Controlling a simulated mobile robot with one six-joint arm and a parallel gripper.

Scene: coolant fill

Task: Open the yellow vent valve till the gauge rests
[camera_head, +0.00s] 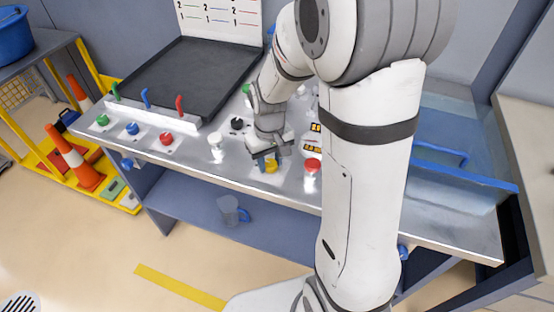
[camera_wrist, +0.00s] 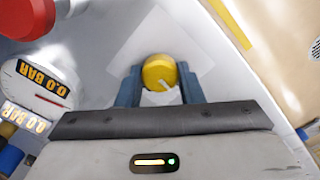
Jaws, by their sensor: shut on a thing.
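The yellow vent valve (camera_head: 271,166) is a round knob near the front edge of the metal bench top. A second 0.0 BAR display (camera_wrist: 25,117) shows close by.
A red knob (camera_head: 312,165) stands just right of the vent valve, and a white one (camera_head: 215,141) to its left. Green, blue and red knobs with levers line the left side by a black tray (camera_head: 180,75). A jug (camera_head: 229,209) stands on the lower shelf.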

